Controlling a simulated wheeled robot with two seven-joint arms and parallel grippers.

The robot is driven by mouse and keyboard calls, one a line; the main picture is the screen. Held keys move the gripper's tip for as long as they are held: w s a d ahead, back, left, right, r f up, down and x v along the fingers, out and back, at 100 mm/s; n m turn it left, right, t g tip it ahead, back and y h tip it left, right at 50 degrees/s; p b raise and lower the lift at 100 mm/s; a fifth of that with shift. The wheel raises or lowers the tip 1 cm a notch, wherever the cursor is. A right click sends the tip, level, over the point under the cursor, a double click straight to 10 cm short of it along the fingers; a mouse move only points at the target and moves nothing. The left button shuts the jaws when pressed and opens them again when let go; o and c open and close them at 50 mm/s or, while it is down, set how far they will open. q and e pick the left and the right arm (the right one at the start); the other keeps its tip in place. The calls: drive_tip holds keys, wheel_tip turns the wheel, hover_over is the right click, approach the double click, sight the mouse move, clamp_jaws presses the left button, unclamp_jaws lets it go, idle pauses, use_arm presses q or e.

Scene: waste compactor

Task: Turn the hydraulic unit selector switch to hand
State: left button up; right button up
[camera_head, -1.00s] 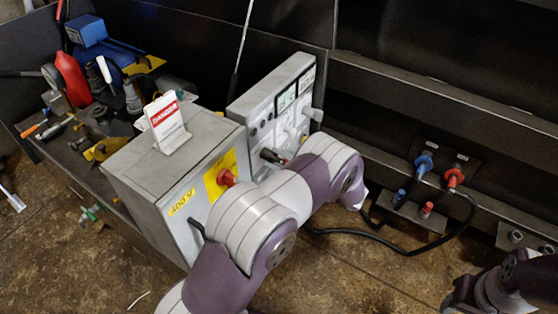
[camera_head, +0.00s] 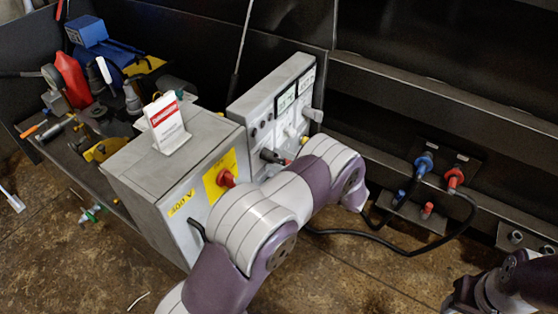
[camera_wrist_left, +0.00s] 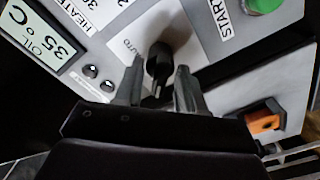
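The black selector switch (camera_wrist_left: 159,62) stands on the light control panel (camera_wrist_left: 222,62), with an AUTO label (camera_wrist_left: 133,45) at its upper left; a HAND label is not visible. In the left wrist view, my left gripper (camera_wrist_left: 160,68) has its two fingers apart, one on each side of the switch. Narrow gaps seem to show beside the switch, and I cannot tell if either finger touches it. In the head view the control panel (camera_head: 272,98) stands behind the grey box, and my left arm hides the gripper and the switch. My right arm shows only at the lower right.
A green START button (camera_wrist_left: 264,4) and an orange switch (camera_wrist_left: 265,123) flank the selector. The grey box (camera_head: 150,178) with a red knob (camera_head: 226,178) stands close to my left arm. Red and blue hose couplings (camera_head: 424,164) are at the right. Tools crowd the left bench.

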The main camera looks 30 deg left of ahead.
use_arm(q)
drive_tip(key=s+d, duration=0.1)
drive_tip(key=d, duration=1.1)
drive_tip(key=shift+d+p, duration=0.2)
drive_tip(key=shift+p, duration=0.2)
